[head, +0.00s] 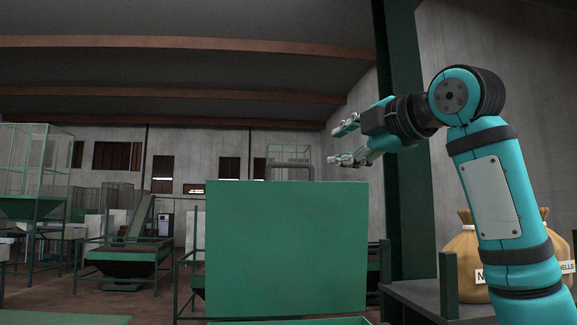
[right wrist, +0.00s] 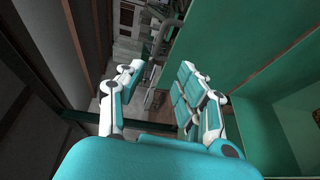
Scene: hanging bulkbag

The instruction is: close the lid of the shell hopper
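The lid (head: 287,248) of the shell hopper is a large flat green panel standing upright in the middle of the head view. In the right wrist view, a green panel that looks like the lid (right wrist: 235,40) fills the upper right. Part of the green hopper (right wrist: 295,120) shows at lower right there, and a green edge (head: 290,321) shows below the lid in the head view. My right gripper (head: 342,144) is above the lid's upper right corner, fingers pointing left, open and empty. Its spread fingers also show in the right wrist view (right wrist: 160,75). My left gripper is not in view.
A dark green post (head: 405,220) stands right of the lid. Tan sacks (head: 465,255) sit on a grey ledge at right. A grey bent bar (head: 290,163) shows above the lid's top edge; whether it is attached is unclear. Green machines (head: 125,255) stand farther back left.

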